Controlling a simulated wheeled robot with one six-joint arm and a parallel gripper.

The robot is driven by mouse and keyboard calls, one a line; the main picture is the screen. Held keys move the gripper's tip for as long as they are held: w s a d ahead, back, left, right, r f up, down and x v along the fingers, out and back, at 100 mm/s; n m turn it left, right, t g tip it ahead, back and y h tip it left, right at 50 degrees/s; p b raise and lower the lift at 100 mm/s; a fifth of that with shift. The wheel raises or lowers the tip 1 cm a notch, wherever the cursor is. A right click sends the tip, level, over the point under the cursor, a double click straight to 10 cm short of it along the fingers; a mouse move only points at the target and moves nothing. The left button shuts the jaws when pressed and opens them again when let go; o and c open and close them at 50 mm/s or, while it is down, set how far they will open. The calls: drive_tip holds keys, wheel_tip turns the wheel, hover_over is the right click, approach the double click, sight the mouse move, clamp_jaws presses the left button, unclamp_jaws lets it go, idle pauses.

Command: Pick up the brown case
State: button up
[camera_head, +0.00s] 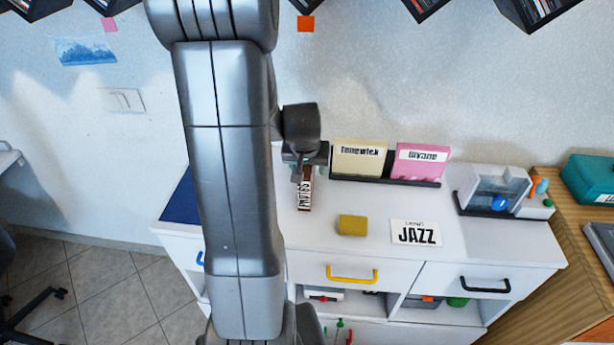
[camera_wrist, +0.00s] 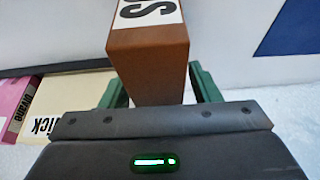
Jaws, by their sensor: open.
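The brown case (camera_head: 304,202) has a white label with black lettering on its narrow side. It stands on the white cabinet top, left of the yellow and pink cases. In the wrist view the brown case (camera_wrist: 148,64) rises between the two green fingers. My gripper (camera_head: 305,168) is at the case from behind in the head view, and it also shows in the wrist view (camera_wrist: 160,90). The fingers are open, one on each side of the case. A small gap seems to show at the right finger; contact on the left cannot be told. The fingertips are partly hidden by the case.
A dark rack (camera_head: 372,178) holds a yellow case (camera_head: 358,163) and a pink case (camera_head: 420,167) close on the right. A mustard block (camera_head: 352,225) and a JAZZ card (camera_head: 416,233) lie in front. A grey-blue device (camera_head: 497,190) stands farther right.

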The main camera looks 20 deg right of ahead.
drive_tip(key=shift+f, duration=0.15)
idle(0.3)
drive_tip(key=c, duration=1)
drive_tip(key=shift+c, duration=1)
